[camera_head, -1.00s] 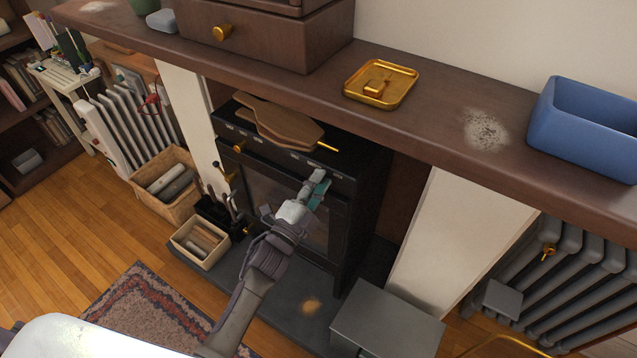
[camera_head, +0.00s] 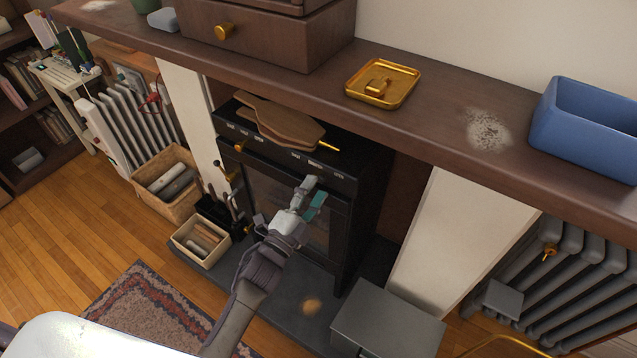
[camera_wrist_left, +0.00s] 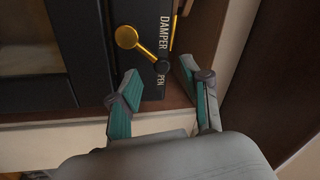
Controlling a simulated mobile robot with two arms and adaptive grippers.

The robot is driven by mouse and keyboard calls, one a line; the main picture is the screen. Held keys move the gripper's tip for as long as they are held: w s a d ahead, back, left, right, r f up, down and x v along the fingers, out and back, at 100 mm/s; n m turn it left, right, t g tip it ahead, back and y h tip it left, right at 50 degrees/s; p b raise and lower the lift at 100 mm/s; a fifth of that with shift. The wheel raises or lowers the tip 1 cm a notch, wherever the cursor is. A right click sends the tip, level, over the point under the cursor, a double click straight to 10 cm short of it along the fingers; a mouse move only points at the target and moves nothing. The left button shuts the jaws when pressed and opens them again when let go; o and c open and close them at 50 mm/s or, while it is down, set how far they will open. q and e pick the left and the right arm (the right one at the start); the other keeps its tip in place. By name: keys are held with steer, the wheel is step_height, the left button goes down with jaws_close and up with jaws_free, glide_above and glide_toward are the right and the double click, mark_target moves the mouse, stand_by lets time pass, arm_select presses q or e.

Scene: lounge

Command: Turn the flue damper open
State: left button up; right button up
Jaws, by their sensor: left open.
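The damper handle (camera_wrist_left: 127,38) shows in the left wrist view as a brass round knob on a slim arm running to a dark pivot. It lies against a black panel lettered "DAMPER" and, partly hidden, "PEN". My left gripper (camera_wrist_left: 160,72) is open, its two teal-padded fingers apart with the pivot end of the handle beyond the gap. The knob is outside the gap, to the left. In the head view my left gripper (camera_head: 313,191) is in front of the black stove (camera_head: 368,178). A brass rod (camera_head: 329,146) sticks out at the stove's top. My right gripper is not seen.
The brown mantel shelf (camera_head: 430,115) overhangs the stove and carries a brass tray (camera_head: 402,90) and a blue bin (camera_head: 590,135). Boards (camera_head: 285,125) lie on the stove. A grey box (camera_head: 387,322) stands at lower right; baskets (camera_head: 165,182) stand left.

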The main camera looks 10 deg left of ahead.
arm_select(q)
steer(key=v, duration=0.9)
steer(key=shift+s+a, duration=0.1)
